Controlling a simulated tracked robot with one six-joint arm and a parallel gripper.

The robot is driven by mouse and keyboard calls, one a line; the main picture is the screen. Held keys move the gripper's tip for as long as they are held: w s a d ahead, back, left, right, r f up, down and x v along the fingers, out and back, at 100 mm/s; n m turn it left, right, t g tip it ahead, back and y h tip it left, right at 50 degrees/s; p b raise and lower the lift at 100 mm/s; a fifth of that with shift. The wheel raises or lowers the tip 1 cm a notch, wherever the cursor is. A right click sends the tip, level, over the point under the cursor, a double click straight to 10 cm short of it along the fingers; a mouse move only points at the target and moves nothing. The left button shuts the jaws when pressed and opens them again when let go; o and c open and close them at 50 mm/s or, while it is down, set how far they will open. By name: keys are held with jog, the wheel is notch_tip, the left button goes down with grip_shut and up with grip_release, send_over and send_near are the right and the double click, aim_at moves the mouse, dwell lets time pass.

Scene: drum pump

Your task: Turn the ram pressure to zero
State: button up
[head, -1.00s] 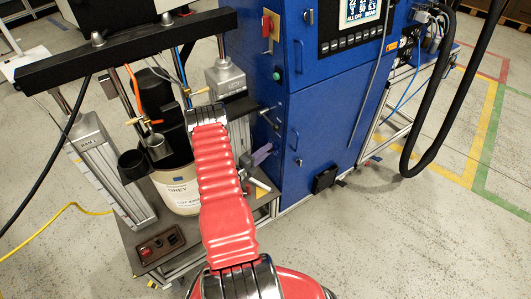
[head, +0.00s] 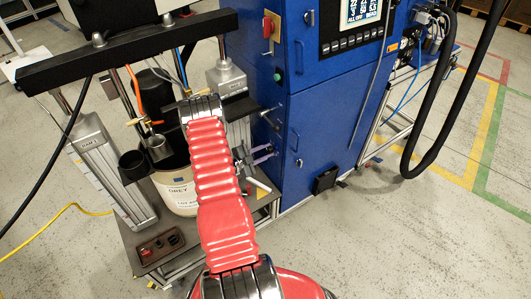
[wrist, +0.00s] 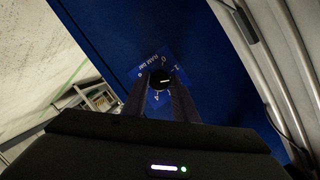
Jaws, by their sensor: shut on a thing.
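The ram pressure knob (wrist: 160,77) is a small round black knob with a pale pointer line. It sits on a blue dial plate (wrist: 150,68) with white lettering that seems to read RAM BAR and several numbers, some hidden by my fingers. My gripper (wrist: 161,90) is shut on the knob, one finger on each side. In the head view my gripper (head: 268,152) reaches the side face of the blue cabinet (head: 320,130). The knob is too small and covered to make out there.
A lever or valve (head: 268,112) sticks out of the cabinet just above my gripper. The drum (head: 178,192) stands between grey ram columns to the left. A brown control box (head: 160,246) sits on the base plate. Grey pipes (wrist: 275,70) run right of the knob.

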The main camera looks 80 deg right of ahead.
jog(key=shift+w+f+n+y, duration=0.1)
jog(key=shift+n+y, duration=0.1)
jog(key=shift+n, duration=0.4)
jog(key=shift+w+f+n+y, duration=0.1)
jog(key=shift+n+y, duration=0.1)
jog(key=shift+n, duration=0.4)
jog(key=o, duration=1)
jog(key=shift+s+r+g, duration=0.1)
jog(key=shift+g, duration=0.2)
jog(key=shift+r, duration=0.15)
jog(key=shift+r, duration=4.8)
jog(key=shift+o, duration=0.3)
